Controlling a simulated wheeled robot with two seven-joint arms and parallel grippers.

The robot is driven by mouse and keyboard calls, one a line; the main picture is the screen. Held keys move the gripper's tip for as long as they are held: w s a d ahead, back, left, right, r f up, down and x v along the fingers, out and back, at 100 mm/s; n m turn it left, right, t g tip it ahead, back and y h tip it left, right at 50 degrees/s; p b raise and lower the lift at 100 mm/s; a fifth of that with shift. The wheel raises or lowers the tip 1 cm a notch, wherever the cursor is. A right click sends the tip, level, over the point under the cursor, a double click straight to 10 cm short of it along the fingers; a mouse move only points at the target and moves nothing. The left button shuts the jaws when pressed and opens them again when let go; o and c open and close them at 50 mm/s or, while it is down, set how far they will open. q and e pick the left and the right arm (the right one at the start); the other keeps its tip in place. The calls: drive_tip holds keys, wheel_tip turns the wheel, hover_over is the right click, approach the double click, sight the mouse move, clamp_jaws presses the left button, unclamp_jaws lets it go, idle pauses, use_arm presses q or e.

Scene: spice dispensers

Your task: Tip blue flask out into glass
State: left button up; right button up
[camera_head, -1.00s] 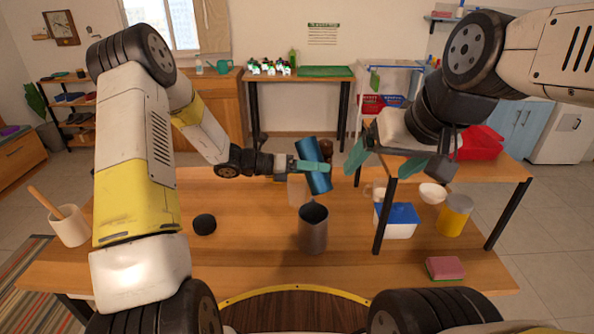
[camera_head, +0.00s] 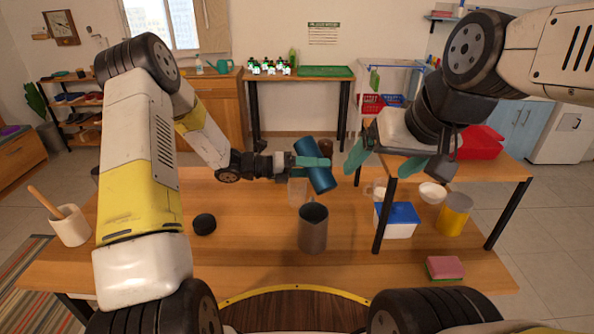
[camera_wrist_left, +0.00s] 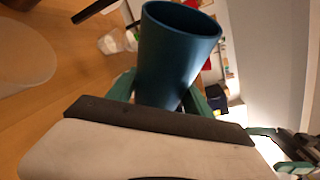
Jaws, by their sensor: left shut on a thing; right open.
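The blue flask (camera_head: 316,172) is a dark blue cylinder, held tilted above the table. My left gripper (camera_head: 312,162) is shut around its side. In the left wrist view the flask (camera_wrist_left: 176,55) has its open rim at the top of the picture; its contents are not visible. A clear glass (camera_head: 297,192) stands on the table below and slightly left of the flask, partly hidden by the grey pitcher and hard to make out. My right gripper (camera_head: 385,164) is open and empty, to the right of the flask and apart from it.
A grey pitcher (camera_head: 313,230) stands in front of the glass. A black round object (camera_head: 204,224) and a mortar (camera_head: 69,226) are at left. A blue-lidded box (camera_head: 398,220), yellow can (camera_head: 453,214), white bowl (camera_head: 432,192) and sponge (camera_head: 445,267) are at right, near a raised shelf (camera_head: 470,172).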

use_arm(q)
drive_tip(key=shift+s+f+n+h, duration=0.1)
drive_tip(key=shift+f+n+h, duration=0.2)
drive_tip(key=shift+f+n, duration=0.35)
drive_tip(key=shift+d+n+h, duration=0.1)
drive_tip(key=shift+n+h, duration=0.4)
drive_tip(key=shift+n, duration=0.15)
idle(0.7)
drive_tip(key=shift+w+a+f+n, duration=0.15)
drive_tip(key=shift+w+a+n, duration=0.2)
drive_tip(key=shift+n, duration=0.55)
drive_tip(key=shift+w+f+n+h+p, duration=0.2)
drive_tip(key=shift+f+n+h+p, duration=0.1)
drive_tip(key=shift+f+n+h, duration=0.4)
idle(0.7)
drive_tip(key=shift+w+a+r+n+t, duration=0.2)
drive_tip(key=shift+r+n+t, duration=0.25)
drive_tip(key=shift+n, duration=0.45)
